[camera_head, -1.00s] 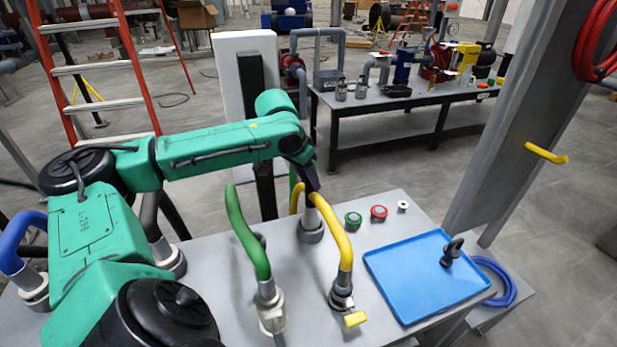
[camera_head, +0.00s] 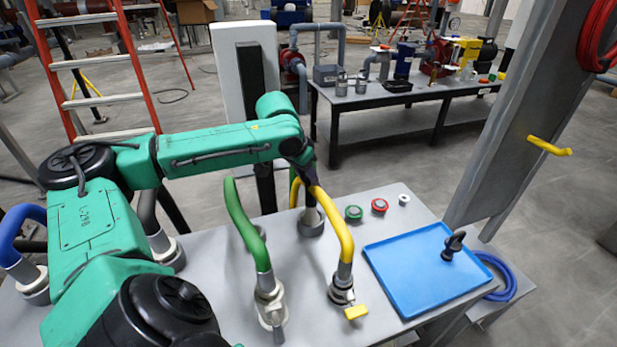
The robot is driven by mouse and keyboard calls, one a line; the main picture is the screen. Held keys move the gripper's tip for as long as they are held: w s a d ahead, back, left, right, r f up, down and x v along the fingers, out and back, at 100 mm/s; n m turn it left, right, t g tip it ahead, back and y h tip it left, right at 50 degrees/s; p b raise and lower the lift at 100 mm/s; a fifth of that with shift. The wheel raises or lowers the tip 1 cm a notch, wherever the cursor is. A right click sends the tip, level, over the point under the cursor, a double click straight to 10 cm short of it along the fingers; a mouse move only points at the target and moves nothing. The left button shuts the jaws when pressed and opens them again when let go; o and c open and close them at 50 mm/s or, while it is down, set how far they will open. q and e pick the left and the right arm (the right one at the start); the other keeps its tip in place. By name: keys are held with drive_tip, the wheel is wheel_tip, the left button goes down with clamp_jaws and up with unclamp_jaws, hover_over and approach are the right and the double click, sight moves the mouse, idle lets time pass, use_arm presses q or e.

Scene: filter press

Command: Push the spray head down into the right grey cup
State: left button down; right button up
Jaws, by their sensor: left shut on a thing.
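My left gripper (camera_head: 305,172) reaches in from the left, above the right grey cup (camera_head: 311,226) on the grey bench. Its dark fingers are shut at the top of a dark upright piece, which seems to be the spray head (camera_head: 312,205). The fingers and a yellow hose hide much of it. Its lower end meets the cup, but I cannot tell how deep it sits. The yellow hose (camera_head: 344,238) arches close by the fingers; contact is unclear. My right gripper is not in view.
A green hose (camera_head: 243,225) rises left of the yellow one. A green button (camera_head: 353,213) and a red button (camera_head: 379,205) are right of the cup. A blue tray (camera_head: 405,285) holds a dark nozzle (camera_head: 453,245). A grey post stands at the right.

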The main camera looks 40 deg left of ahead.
use_arm(q)
drive_tip(key=shift+f+b, duration=0.3)
drive_tip(key=shift+f, duration=0.35)
drive_tip(key=shift+c, duration=2)
unclamp_jaws()
drive_tip(key=v, duration=1.4)
drive_tip(key=shift+r+p, duration=0.25)
drive_tip(key=shift+p, duration=0.15)
drive_tip(key=shift+s+d+f, duration=0.1)
drive_tip(key=shift+s, duration=0.05)
